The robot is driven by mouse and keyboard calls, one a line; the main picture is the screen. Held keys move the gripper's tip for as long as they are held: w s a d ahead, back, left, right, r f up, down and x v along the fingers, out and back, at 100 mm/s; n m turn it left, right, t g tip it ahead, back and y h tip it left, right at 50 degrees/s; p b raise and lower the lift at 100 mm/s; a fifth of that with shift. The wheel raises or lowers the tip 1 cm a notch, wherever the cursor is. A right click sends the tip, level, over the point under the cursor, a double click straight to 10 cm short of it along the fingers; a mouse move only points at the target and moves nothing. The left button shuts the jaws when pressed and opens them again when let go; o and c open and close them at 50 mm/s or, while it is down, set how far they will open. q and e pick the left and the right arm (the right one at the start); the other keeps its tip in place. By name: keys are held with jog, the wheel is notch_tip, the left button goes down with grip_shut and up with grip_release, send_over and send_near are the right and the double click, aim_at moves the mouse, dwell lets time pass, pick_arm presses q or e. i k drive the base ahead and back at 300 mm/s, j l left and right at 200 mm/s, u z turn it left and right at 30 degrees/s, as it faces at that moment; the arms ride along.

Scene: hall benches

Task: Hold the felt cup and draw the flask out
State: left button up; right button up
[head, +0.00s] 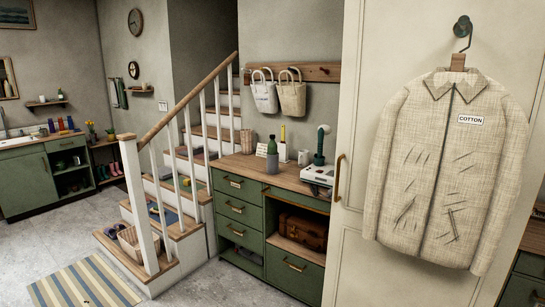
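A small grey cup (271,165), which looks like the felt cup, stands on the wooden top of a green chest of drawers near the middle of the head view. A dark green flask (272,146) shows directly above its rim. It looks upright and seated in the cup, but the view is too small to tell how deep it sits. Neither of my grippers shows in this view, and nothing is seen touching the cup or flask.
The chest top (240,162) also bears a white mug (303,157), a white device (318,175) with a green upright part, and a small card (261,151). A stair railing (190,98) stands left. A door with a hanging jacket (440,170) fills the right.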

aim_at(271, 146)
jog(key=i+j+z, duration=0.1)
jog(key=z, duration=0.2)
jog(key=i+j+z, duration=0.1)
jog(key=i+z, duration=0.25)
jog(key=i+j+z, duration=0.15)
jog(key=j, duration=0.25)
jog(key=i+j+z, duration=0.15)
jog(key=i+j, duration=0.45)
jog(key=j, duration=0.15)
jog(key=i+j, duration=0.25)
jog(key=j, duration=0.15)
jog(key=i+j+z, duration=0.1)
jog(key=i+j, duration=0.45)
jog(key=j, duration=0.25)
jog(key=i+j, duration=0.25)
jog(key=j, duration=0.15)
jog(key=i+j+z, duration=0.1)
jog(key=i+j, duration=0.15)
jog(key=j, duration=0.15)
jog(key=i+j, duration=0.2)
jog(key=j, duration=0.25)
jog(key=i+j, duration=0.25)
jog(key=j, duration=0.2)
jog(key=k, duration=0.2)
